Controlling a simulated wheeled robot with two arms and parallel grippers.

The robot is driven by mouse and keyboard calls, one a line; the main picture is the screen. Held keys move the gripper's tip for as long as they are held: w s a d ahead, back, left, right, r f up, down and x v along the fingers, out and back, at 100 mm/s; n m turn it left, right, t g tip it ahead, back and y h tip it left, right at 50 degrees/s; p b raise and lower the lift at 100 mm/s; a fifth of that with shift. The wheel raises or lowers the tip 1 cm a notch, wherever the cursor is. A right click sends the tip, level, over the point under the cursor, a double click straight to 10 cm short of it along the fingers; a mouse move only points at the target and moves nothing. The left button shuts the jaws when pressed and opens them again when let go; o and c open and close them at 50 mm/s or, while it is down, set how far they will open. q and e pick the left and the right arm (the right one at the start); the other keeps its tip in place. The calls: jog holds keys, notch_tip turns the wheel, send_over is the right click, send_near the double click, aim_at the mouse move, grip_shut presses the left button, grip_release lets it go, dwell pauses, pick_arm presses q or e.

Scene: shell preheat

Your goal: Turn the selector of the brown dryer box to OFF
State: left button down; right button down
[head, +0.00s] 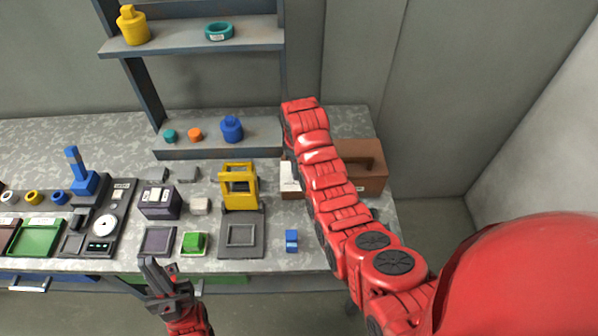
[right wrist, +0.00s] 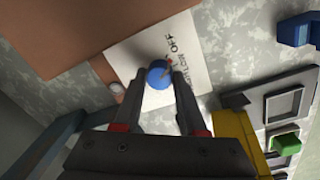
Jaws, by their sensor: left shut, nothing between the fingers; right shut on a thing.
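The brown dryer box (head: 374,168) stands at the right end of the bench, partly hidden behind my right arm. In the right wrist view its brown body (right wrist: 80,30) has a white panel (right wrist: 200,75) with printed lettering, "OFF" among it. The selector is a round blue knob (right wrist: 158,73) on this panel. My right gripper (right wrist: 160,82) is shut on the knob, one finger on each side. The head view hides this gripper behind the arm. My left gripper (head: 160,268) is shut and empty at the bench's front edge.
A yellow frame-like press (head: 239,188) stands left of the dryer box, with a small blue block (head: 291,241) in front. A dark shelf rack (head: 190,45) rises behind. A green block (head: 194,242) and a dark box (head: 159,201) stand further left.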

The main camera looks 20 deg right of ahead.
jog(key=shift+f+n+b, duration=0.15)
jog(key=shift+n+b, duration=0.85)
jog(key=shift+n, duration=0.7)
jog(key=shift+s+n, duration=0.1)
jog(key=shift+n, duration=0.2)
jog(key=shift+c, duration=2.3)
grip_release()
notch_tip(320, 180, up, 18)
jog(key=p, duration=1.8)
jog(key=shift+s+a+f, duration=0.25)
jog(key=shift+s, duration=0.1)
